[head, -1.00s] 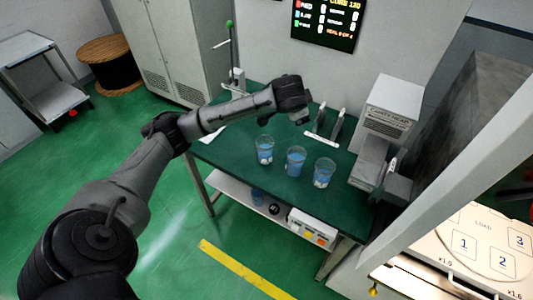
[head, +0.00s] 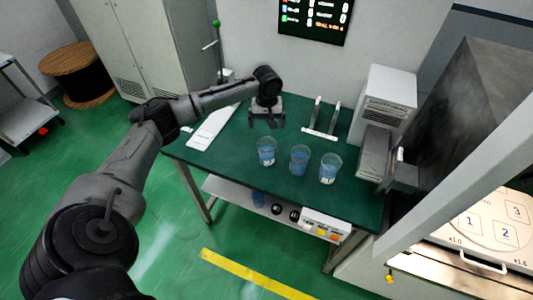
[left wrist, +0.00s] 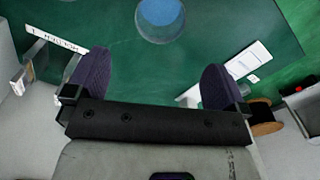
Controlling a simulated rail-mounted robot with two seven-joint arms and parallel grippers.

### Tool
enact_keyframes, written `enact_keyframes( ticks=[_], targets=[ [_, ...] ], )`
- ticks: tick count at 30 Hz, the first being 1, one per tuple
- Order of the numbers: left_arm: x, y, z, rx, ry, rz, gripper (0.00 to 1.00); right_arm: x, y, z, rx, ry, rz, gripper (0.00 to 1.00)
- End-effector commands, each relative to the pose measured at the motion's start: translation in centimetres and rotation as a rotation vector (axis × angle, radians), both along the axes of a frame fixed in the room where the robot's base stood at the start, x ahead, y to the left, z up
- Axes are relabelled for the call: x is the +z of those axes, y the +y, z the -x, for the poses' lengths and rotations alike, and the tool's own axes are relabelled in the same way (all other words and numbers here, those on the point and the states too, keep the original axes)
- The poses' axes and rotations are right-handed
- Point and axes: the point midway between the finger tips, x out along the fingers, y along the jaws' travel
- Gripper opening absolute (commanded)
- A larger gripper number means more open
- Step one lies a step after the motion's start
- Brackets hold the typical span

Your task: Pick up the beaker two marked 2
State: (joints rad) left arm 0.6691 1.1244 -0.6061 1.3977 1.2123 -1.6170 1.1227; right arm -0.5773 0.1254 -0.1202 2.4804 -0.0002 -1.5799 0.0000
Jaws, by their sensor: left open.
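Three clear beakers with blue contents stand in a row on the green table (head: 225,150): a left one (head: 266,152), a middle one (head: 299,160) and a right one (head: 329,169). Their marks are too small to read, so I cannot tell which is beaker two. My left gripper (head: 267,124) is open and empty, behind and above the left beaker, its fingers apart from all the beakers. In the left wrist view, one round blue-filled beaker (left wrist: 160,20) shows beyond the spread fingers (left wrist: 154,80), cut by the top edge. My right gripper is out of view.
A white rack with two uprights (head: 325,122) stands behind the beakers. A grey boxy instrument (head: 384,105) is at the table's right. A white strip (head: 213,126) lies at the left. A chamber with numbered pads (head: 488,228) is at far right.

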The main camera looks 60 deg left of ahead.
Motion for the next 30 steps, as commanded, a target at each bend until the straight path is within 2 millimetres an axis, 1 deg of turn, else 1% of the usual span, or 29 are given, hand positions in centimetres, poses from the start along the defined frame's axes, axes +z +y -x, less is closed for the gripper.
enact_keyframes(
  ticks=[1,3,9,12,19,27,30],
  targets=[
    [-1.2,0.0,0.1,0.000,0.005,0.001,1.00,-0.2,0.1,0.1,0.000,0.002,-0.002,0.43],
    [-2.5,0.0,0.1,0.000,0.004,0.000,1.00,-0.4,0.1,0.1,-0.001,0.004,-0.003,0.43],
    [-5.3,0.0,0.0,-0.002,0.002,-0.001,1.00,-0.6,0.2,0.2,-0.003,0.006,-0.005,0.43],
    [-6.2,0.0,0.0,-0.002,0.002,-0.001,1.00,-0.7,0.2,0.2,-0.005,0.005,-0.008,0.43],
    [-7.2,0.0,0.1,-0.004,0.003,-0.002,1.00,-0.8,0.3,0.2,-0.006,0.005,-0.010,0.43],
    [-10.7,0.0,0.2,-0.002,0.003,-0.002,1.00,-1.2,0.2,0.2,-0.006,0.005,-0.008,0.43],
    [-11.5,0.0,0.2,-0.003,0.002,-0.001,1.00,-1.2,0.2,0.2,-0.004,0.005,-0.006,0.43]
  ],
)
